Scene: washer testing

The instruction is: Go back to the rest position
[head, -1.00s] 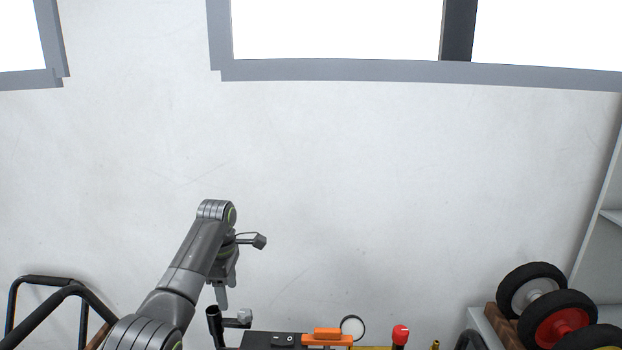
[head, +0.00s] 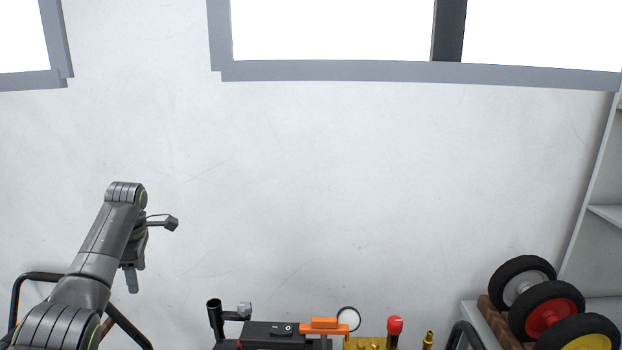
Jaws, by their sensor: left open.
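My left gripper (head: 131,279) hangs pointing down at the left of the head view, in front of the white wall. It is open and holds nothing that I can see. It is left of the washer (head: 268,330) and apart from it. Only the washer's top shows at the bottom edge: a black switch box, an orange part (head: 324,324), a round gauge (head: 348,318), a red knob (head: 395,325) and brass fittings. My right gripper is not in view.
Black tube frames (head: 40,276) stand at the lower left, behind my left arm. Several wheels (head: 548,310) sit on a shelf at the lower right, next to a grey shelf unit (head: 600,220). A window (head: 400,72) is above. The space before the wall is clear.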

